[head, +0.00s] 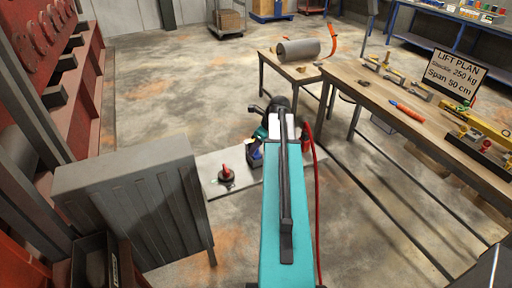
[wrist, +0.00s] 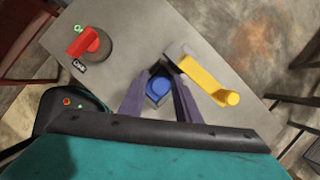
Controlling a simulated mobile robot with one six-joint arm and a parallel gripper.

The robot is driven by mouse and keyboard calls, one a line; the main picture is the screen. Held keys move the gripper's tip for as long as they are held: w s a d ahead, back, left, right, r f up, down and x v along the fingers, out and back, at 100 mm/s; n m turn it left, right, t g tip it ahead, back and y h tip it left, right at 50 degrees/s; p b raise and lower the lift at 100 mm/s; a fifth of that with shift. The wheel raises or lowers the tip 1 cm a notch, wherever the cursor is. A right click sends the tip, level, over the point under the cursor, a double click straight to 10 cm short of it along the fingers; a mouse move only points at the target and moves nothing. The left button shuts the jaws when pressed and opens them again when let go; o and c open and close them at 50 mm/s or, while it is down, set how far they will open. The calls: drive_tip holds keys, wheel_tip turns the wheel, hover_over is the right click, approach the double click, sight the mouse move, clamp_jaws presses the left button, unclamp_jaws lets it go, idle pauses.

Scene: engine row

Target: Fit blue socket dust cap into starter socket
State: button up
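The blue socket dust cap (wrist: 158,84) shows in the wrist view as a round blue top on a darker, squarish body. My gripper (wrist: 160,90) has its two purple-grey fingers on either side of the cap, with the tips level with it. I cannot tell whether the fingers press on it or only stand around it. In the head view my arm hides most of the gripper, and a small dark-blue shape (head: 256,153) shows beside it. I cannot make out the starter socket for certain.
A grey plate (wrist: 125,30) lies below, with a red knob (wrist: 83,43) on a dark round base and a yellow-handled lever (wrist: 205,80) close right of my fingers. A grey cabinet (head: 130,200) stands left. A wooden bench (head: 400,100) with tools stands right, beside a red hose (head: 316,180).

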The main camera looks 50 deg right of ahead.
drive_tip(key=shift+o, duration=0.6)
drive_tip(key=shift+r, duration=0.2)
drive_tip(key=b+v, duration=0.2)
drive_tip(key=v, duration=1)
drive_tip(key=shift+b, duration=0.3)
drive_tip(key=shift+s+f, duration=0.1)
idle(0.4)
